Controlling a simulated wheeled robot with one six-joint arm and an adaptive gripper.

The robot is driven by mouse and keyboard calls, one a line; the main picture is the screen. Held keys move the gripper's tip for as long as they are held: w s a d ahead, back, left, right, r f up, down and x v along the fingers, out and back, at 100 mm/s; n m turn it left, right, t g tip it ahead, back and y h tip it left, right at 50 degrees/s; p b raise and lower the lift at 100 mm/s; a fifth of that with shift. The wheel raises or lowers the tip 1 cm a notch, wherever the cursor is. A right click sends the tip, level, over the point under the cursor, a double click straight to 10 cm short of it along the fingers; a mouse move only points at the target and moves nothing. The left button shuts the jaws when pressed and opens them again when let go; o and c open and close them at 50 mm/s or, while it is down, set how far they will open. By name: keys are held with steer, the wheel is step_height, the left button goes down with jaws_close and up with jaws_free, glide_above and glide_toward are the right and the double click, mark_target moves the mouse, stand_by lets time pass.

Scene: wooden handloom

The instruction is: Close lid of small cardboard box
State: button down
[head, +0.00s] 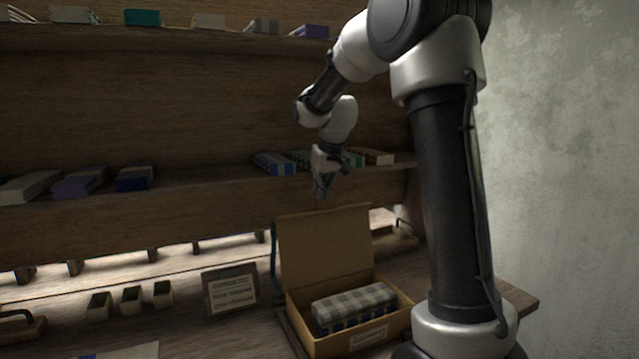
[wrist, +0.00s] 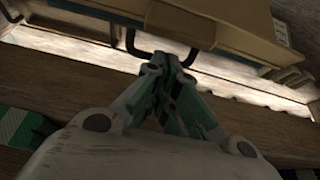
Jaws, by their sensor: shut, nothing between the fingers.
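The small cardboard box (head: 297,321) stands on the bench at lower right in the head view. Its lid (head: 325,243) is open and stands roughly upright at the back edge. A folded checked cloth (head: 355,301) lies inside. My gripper (head: 321,192) is just above the lid's top edge, pointing down, apart from it as far as I can tell. In the wrist view my gripper (wrist: 171,62) has its fingers together and empty. A tan cardboard surface (wrist: 215,25) lies beyond the fingertips, seemingly part of the box.
A shelf with folded cloths (head: 135,178) runs behind my gripper. A framed card (head: 230,289) and several small bins (head: 131,300) stand left of the box. A dark handle (wrist: 150,48) shows near the fingertips in the wrist view. A plaster wall (head: 565,150) is at right.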

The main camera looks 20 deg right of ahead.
steer(key=shift+s+r, duration=0.1)
steer(key=shift+s, duration=0.75)
